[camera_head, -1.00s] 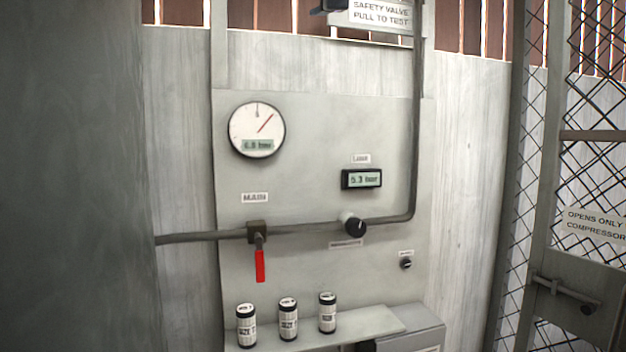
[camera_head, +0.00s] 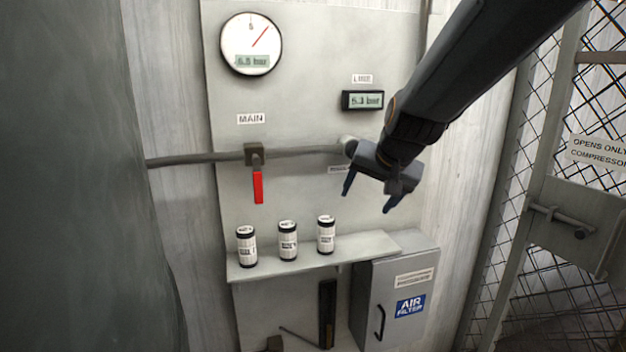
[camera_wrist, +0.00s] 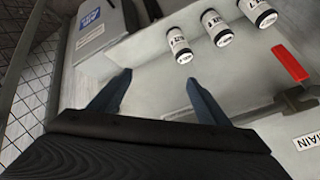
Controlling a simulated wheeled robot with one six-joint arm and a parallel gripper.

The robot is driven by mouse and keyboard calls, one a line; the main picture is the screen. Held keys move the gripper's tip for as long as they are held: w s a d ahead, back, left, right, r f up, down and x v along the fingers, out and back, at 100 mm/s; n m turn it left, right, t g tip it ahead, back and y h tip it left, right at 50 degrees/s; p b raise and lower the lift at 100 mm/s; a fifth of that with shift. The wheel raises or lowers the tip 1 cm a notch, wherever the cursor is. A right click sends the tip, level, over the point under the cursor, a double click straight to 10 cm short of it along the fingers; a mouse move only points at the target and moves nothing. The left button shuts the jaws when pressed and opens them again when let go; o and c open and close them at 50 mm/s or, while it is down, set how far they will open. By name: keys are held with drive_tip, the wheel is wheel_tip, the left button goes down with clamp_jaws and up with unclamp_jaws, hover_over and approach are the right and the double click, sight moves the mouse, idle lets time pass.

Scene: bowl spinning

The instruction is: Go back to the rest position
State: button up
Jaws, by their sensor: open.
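My gripper (camera_head: 368,192) is open and empty, in front of the grey wall panel, right of the pipe and above the shelf's right end. Its two blue fingers point down and stand apart, touching nothing that I can see. In the wrist view my gripper (camera_wrist: 155,95) also shows with nothing between its fingers. My arm comes in from the upper right and hides the panel's right side. The regulator knob is hidden behind it.
A shelf (camera_head: 310,257) holds several things: three labelled cans (camera_head: 288,241) in a row. A red-handled MAIN valve (camera_head: 257,186) hangs on the pipe, below a gauge (camera_head: 251,44). A line display (camera_head: 362,100), an AIR FILTER cabinet (camera_head: 400,290) and a mesh gate (camera_head: 560,220) are at right.

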drive_tip(key=s+d+f+n+g, duration=0.2)
drive_tip(key=s+d+f+g, duration=0.1)
drive_tip(key=s+f, duration=0.7)
drive_tip(key=s+d+f+n+g+h+b, duration=0.1)
drive_tip(key=s+d+f+n+g, duration=0.1)
drive_tip(key=s+f, duration=0.8)
drive_tip(key=s+d+g, duration=0.1)
drive_tip(key=s+d, duration=0.1)
drive_tip(key=shift+s+h, duration=0.3)
drive_tip(key=shift+s, duration=0.1)
